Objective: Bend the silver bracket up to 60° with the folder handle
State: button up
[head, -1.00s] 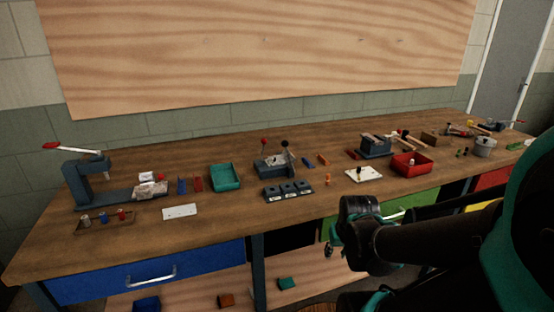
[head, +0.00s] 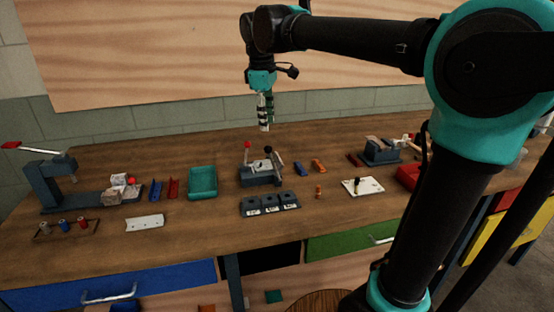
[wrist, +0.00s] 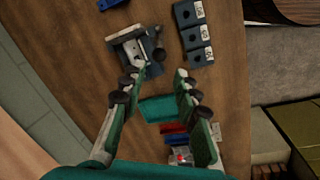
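The folder (head: 260,178) is a dark grey bench tool near the table's middle, with a red-knobbed lever (head: 247,158) and a black-knobbed handle (head: 277,163). A silver piece, apparently the silver bracket (head: 260,164), sits in it; its bend angle is too small to tell. In the wrist view the folder (wrist: 130,58) lies just beyond the left fingertip. My gripper (head: 265,124) hangs fingers-down well above and behind the folder in the head view. In the wrist view its fingers (wrist: 163,72) are apart with nothing between them.
Three dark labelled blocks (head: 270,206) stand in front of the folder. A teal tray (head: 203,184) is left of it; blue (head: 156,191) and red (head: 173,189) strips lie further left. A white plate (head: 363,187) and a vise-like tool (head: 381,153) are to the right.

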aim_at(270, 155)
notch_tip(270, 155, down, 17)
jog(key=w, duration=0.2)
jog(key=shift+w+d, duration=0.4)
jog(key=shift+c, duration=0.6)
grip_shut()
